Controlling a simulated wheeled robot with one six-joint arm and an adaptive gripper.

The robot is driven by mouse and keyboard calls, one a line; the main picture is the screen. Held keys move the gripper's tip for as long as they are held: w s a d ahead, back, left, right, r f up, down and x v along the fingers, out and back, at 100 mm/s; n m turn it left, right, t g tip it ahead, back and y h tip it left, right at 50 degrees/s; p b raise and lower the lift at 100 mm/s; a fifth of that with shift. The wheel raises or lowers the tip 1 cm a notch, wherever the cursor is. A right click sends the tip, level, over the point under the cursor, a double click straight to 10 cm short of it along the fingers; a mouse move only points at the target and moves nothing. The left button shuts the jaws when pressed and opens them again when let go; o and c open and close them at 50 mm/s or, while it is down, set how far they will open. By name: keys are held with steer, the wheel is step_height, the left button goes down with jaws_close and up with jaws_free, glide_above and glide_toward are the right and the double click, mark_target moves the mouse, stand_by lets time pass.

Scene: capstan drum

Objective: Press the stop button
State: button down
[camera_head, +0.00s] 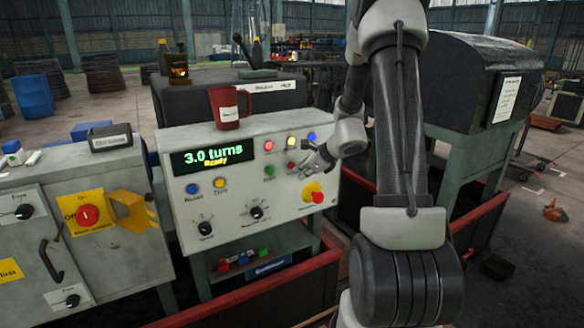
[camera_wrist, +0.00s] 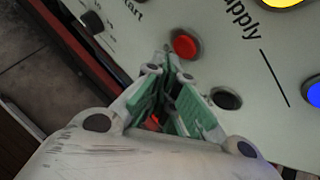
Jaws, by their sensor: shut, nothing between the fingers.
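A small round red button (camera_head: 291,167) sits on the grey control panel (camera_head: 240,240), right of the green button (camera_head: 269,171). It also shows in the wrist view (camera_wrist: 186,44), raised from the panel, just beyond my fingertips. I cannot read its label. My gripper (camera_head: 307,169) is in front of the panel, just right of this button. In the wrist view its green-padded fingers (camera_wrist: 167,58) are shut at the tips and empty. I cannot tell whether the tips touch the button or panel.
A larger red mushroom button (camera_head: 317,197) on yellow lies below my gripper. Red, yellow and blue lamps or buttons (camera_head: 291,142) run above. A red mug (camera_head: 229,107) stands on the panel's top. A left cabinet carries another red knob (camera_head: 87,215) and a yellow guard (camera_head: 130,211).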

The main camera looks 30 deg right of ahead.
steer(key=shift+s, duration=0.1)
steer(key=s, duration=0.4)
steer(key=shift+s+d, duration=0.1)
steer(key=shift+s, duration=0.3)
stand_by(0.8)
steer(key=s+a+r+n+g+y, duration=0.1)
steer(key=s+a+r+n+g, duration=0.15)
steer(key=s+n, duration=0.5)
steer(key=s+a+r+n+g+y, duration=0.1)
steer(key=s+a+n+g, duration=0.25)
steer(key=s+n, duration=0.45)
steer(key=s+a+r+n+t+h, duration=0.1)
steer(key=s+r+n+h, duration=0.4)
steer(key=s+r+n, duration=0.7)
step_height(320, 180, up, 2)
steer(key=shift+s+a+r+n+t, duration=0.2)
steer(key=shift+s+a+n+t, duration=0.15)
steer(key=shift+s+a, duration=0.3)
